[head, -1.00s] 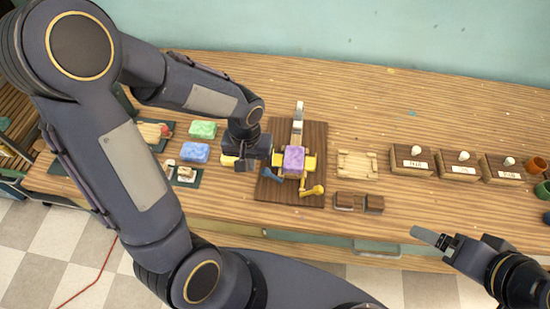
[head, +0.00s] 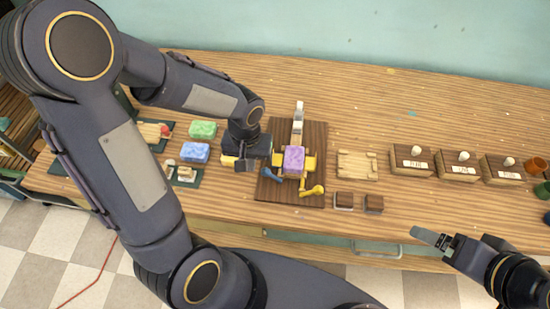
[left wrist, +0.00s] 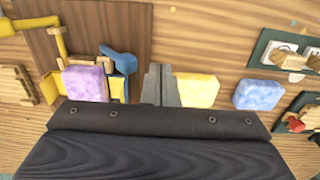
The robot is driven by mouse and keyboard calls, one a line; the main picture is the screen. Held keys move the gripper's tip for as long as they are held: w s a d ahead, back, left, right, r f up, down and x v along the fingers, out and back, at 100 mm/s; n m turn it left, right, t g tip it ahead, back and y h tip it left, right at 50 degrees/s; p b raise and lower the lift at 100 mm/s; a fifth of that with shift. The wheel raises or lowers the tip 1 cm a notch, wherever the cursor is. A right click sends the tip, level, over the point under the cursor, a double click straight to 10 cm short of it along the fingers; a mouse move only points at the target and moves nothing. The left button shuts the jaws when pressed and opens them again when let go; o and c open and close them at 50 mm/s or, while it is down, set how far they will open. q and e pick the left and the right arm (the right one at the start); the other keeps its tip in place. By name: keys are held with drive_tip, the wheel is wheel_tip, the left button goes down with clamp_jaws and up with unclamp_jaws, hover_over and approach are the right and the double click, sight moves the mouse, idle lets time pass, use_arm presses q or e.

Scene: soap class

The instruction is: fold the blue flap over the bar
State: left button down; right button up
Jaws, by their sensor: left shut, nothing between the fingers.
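The blue flap (head: 271,175) is a small paddle standing out to the left of the purple bar (head: 294,160), not over it. The bar sits in a yellow holder on a dark brown board (head: 314,140). My left gripper (head: 246,166) is at the board's left edge, beside the flap and apart from it. Its fingers (left wrist: 160,84) are shut and empty, between the flap and a yellow bar (left wrist: 198,90). My right gripper (head: 432,238) is off the table's front edge; its jaw opening is unclear.
A yellow flap (head: 312,191) points to the front right on the board. Green (head: 203,130) and blue bars (head: 195,152) lie left of my left gripper. A pale wooden tray (head: 357,165) and two dark blocks (head: 374,204) stand right of the board.

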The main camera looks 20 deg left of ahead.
sight(274, 163)
use_arm(q)
drive_tip(key=shift+f, duration=0.1)
drive_tip(key=shift+f+b, duration=1.65)
drive_tip(key=shift+b, duration=0.05)
drive_tip(key=shift+w+d, duration=0.15)
drive_tip(key=shift+d, duration=0.45)
